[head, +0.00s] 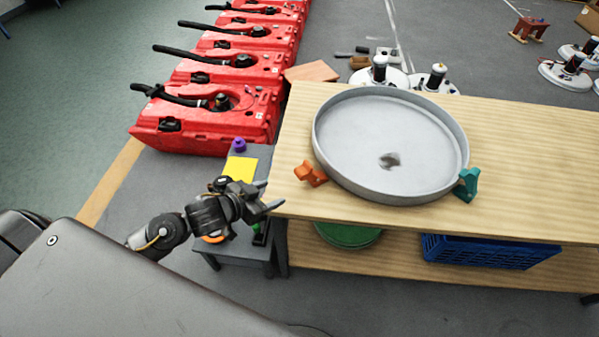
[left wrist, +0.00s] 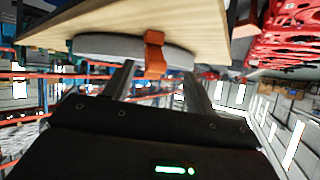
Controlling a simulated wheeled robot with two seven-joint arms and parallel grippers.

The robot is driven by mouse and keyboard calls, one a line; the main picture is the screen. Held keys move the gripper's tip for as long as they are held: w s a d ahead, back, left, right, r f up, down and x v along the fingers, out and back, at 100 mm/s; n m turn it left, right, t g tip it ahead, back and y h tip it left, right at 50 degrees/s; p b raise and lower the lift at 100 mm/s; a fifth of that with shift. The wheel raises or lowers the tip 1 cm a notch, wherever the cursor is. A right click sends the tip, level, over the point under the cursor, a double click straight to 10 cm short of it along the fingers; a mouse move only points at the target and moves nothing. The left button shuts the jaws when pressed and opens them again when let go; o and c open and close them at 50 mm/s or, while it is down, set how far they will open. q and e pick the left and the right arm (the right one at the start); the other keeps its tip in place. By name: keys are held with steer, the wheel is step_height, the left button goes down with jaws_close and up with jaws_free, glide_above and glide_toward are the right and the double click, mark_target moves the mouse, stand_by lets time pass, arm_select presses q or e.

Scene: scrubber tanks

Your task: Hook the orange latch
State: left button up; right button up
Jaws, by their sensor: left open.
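The orange latch (head: 311,173) sits at the left side of a round grey tank lid or pan (head: 391,145) on the wooden table. A teal latch (head: 468,184) is at its right side. My left gripper (head: 275,195) is open and empty, just left of the table's edge and short of the orange latch. In the left wrist view the orange latch (left wrist: 155,54) shows beyond and between the two open fingers (left wrist: 158,80), apart from them. My right gripper is not in view.
The wooden table (head: 520,130) has a lower shelf with a blue crate (head: 490,252) and a green round thing (head: 348,235). A small grey stand with a yellow pad (head: 240,168) and purple knob (head: 239,145) is beside my left gripper. Red tanks (head: 215,115) line the back left.

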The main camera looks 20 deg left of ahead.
mark_target(298, 173)
arm_select(q)
steer(key=w+d+h, duration=0.1)
steer(key=w, duration=0.2)
steer(key=w+d+f+m+h+p, duration=0.1)
steer(key=w+d, duration=0.1)
steer(key=w, duration=0.2)
steer(key=w+d+h, duration=0.1)
steer(key=w, duration=0.3)
steer(key=shift+d+f+m, duration=0.35)
steer(key=shift+d+m, duration=0.05)
steer(key=shift+c, duration=0.3)
steer(key=shift+r, duration=0.1)
jaws_close()
